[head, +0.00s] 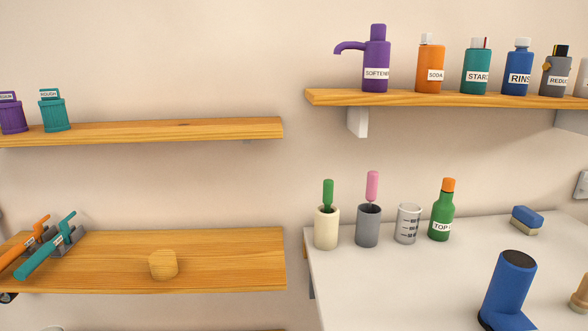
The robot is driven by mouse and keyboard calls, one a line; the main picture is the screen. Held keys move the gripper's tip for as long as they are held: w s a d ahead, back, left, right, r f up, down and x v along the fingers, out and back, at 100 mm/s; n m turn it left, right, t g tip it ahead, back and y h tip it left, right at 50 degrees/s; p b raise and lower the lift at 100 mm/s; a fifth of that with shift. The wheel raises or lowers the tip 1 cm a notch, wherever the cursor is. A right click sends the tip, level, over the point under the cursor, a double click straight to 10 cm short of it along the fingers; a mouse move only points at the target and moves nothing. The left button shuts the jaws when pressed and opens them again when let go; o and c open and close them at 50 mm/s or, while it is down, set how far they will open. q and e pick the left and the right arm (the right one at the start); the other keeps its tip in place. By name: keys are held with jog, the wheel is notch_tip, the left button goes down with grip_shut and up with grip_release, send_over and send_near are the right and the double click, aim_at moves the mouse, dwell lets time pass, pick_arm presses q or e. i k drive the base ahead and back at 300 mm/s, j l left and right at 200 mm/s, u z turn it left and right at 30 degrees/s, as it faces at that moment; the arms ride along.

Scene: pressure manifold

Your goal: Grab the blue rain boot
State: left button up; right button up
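The blue rain boot (510,287) stands upright on the white counter at the lower right of the head view. Its shaft is blue with a dark opening at the top. Its foot is cut off by the bottom edge of the picture. Neither of my grippers shows in this view, and nothing is seen touching the boot.
The white counter (400,290) also holds a green bottle (440,217), a measuring beaker (407,226), two brush holders and a blue sponge-like block (527,218). A wooden object (580,292) stands right of the boot. The counter left of the boot is clear. Wooden shelves hang above and left.

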aim_at(514, 271)
jog(key=j+z, duration=0.1)
jog(key=z, duration=1.25)
